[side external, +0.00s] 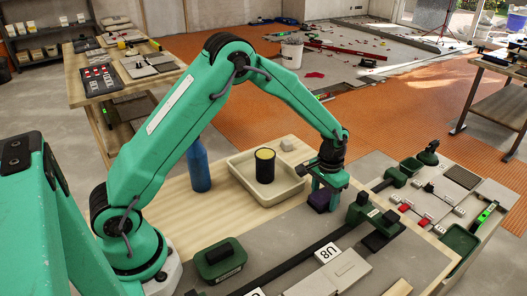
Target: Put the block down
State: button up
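My gripper (326,188), green and black, points down near the right end of the beige tray. A small dark purple block (321,202) is between its fingers, which look closed on it. The fingers hide part of the block. The block is just outside the tray's right rim, low over the grey board (290,222). I cannot tell whether its underside touches the board.
The beige tray (240,178) holds a black cup (265,170) with a yellow top. A blue bottle (199,166) stands to its left.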

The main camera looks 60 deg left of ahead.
aim_at(324, 195)
jog(key=shift+o, duration=1.1)
notch_tip(324, 195, up, 12)
jog(key=shift+r, duration=0.2)
dwell(0.3)
